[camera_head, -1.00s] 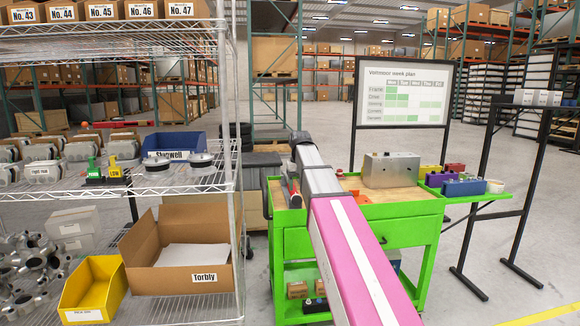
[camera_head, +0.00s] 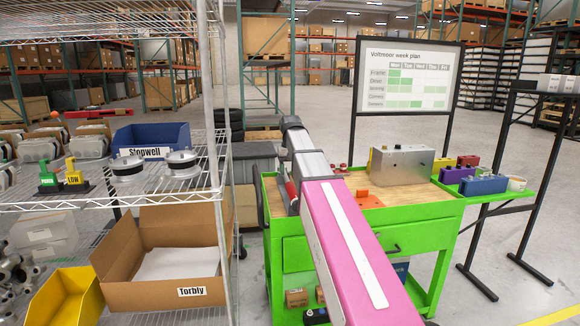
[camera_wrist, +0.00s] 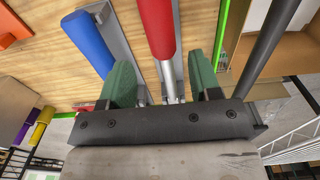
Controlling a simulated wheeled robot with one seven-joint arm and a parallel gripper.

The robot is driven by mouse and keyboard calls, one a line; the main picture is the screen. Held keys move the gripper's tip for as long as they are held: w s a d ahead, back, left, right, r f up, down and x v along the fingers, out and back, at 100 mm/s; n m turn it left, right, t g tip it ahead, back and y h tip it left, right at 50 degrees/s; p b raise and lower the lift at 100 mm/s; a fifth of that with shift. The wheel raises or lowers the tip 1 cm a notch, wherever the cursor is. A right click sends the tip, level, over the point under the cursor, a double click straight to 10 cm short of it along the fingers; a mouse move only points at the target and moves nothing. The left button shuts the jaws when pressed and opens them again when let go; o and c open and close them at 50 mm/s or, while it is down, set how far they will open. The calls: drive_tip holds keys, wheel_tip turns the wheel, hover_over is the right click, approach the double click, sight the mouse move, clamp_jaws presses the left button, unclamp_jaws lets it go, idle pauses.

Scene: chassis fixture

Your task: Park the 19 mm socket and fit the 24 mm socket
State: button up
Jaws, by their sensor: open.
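In the wrist view my gripper (camera_wrist: 163,85) has its two green fingers spread apart. A red-handled tool (camera_wrist: 157,25) lies on the wooden top, its thin metal shank reaching between the fingers; I cannot tell whether they touch it. A blue-handled tool (camera_wrist: 90,40) lies to the left, beyond the left finger. In the head view my arm covers much of the left of the green cart (camera_head: 420,212), and the fingers cannot be made out. I cannot identify the 19 mm or 24 mm socket in either view.
A metal box (camera_head: 402,165) and an orange block (camera_head: 364,200) sit on the cart top. A wire rack (camera_head: 190,200) with boxes stands close on the left. A board (camera_head: 405,80) stands behind the cart.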

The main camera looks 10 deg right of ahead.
sight(291, 184)
drive_tip(key=shift+f, duration=4.25)
clamp_jaws()
drive_tip(key=shift+r, duration=0.1)
drive_tip(key=shift+r, duration=3.45)
